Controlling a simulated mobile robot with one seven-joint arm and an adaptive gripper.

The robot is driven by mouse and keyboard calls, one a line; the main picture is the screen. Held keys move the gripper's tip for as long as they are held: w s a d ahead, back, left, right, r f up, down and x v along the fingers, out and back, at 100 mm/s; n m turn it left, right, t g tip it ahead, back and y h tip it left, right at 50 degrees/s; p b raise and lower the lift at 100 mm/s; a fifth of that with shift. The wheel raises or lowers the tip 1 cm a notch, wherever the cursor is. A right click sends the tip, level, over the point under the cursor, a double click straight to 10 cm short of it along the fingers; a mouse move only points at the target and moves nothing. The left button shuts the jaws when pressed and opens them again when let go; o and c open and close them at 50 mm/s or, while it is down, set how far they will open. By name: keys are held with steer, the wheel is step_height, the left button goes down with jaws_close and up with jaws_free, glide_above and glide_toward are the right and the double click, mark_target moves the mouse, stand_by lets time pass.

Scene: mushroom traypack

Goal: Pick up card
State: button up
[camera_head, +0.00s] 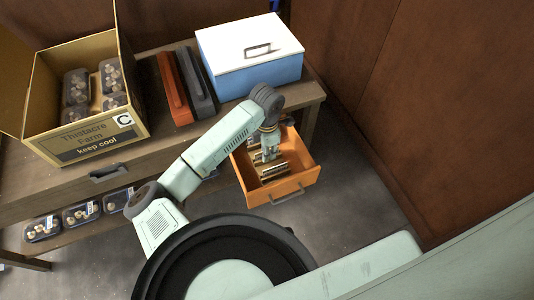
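My gripper (267,153) points down into an open orange drawer (290,186) under the right end of the wooden table. It is small in the picture and partly merges with the drawer's contents, so I cannot tell whether its fingers are open or shut, or whether they touch anything. Several brown and silvery long items (273,171) lie in the drawer beside and below the gripper. I cannot make out a separate card in the drawer; the gripper and wrist hide part of its inside.
On the table (150,152) stand an open cardboard box (85,143) with packed mushroom trays, a red case (173,88), a dark grey case (197,82) and a blue cooler with a white lid (251,73). More mushroom packs (82,213) sit on a lower shelf. A brown wall (440,90) closes the right side.

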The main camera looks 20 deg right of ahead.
jaws_close()
steer(key=shift+r, duration=0.1)
